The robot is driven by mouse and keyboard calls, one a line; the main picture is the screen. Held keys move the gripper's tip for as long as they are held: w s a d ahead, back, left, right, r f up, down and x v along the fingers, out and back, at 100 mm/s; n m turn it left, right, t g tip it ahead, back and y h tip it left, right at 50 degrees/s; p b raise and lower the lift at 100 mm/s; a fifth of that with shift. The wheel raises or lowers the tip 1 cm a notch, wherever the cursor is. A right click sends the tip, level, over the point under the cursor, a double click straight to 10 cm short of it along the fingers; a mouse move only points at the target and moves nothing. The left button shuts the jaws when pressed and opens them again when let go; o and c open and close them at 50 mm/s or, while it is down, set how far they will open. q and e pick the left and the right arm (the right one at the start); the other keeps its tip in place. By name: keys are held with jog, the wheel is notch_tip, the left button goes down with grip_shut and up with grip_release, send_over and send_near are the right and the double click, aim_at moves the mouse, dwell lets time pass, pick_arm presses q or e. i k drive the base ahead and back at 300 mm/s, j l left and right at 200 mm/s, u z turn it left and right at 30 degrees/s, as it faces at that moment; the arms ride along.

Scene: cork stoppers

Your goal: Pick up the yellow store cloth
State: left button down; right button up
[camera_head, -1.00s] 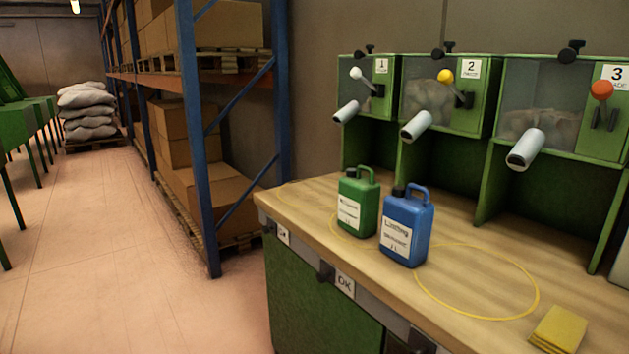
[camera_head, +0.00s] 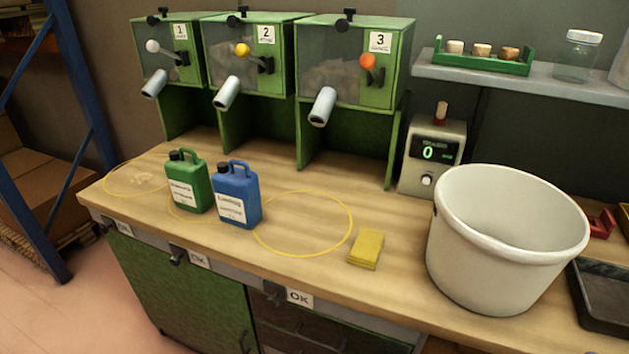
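The yellow store cloth (camera_head: 367,249) lies folded flat on the wooden bench top (camera_head: 310,275), near its front edge. It sits just right of the rightmost yellow ring drawn on the bench and left of a large white bucket. Nothing covers it. Neither of my grippers shows in the head view.
A blue canister (camera_head: 237,195) and a green canister (camera_head: 188,182) stand left of the cloth. The white bucket (camera_head: 505,240) stands to its right, before a scale (camera_head: 432,155). Numbered green dispensers (camera_head: 350,62) line the back. A dark tray (camera_head: 603,305) is at the right edge.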

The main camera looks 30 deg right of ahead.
aim_at(366, 252)
jog(key=i+l+z, duration=0.1)
jog(key=z, duration=1.1)
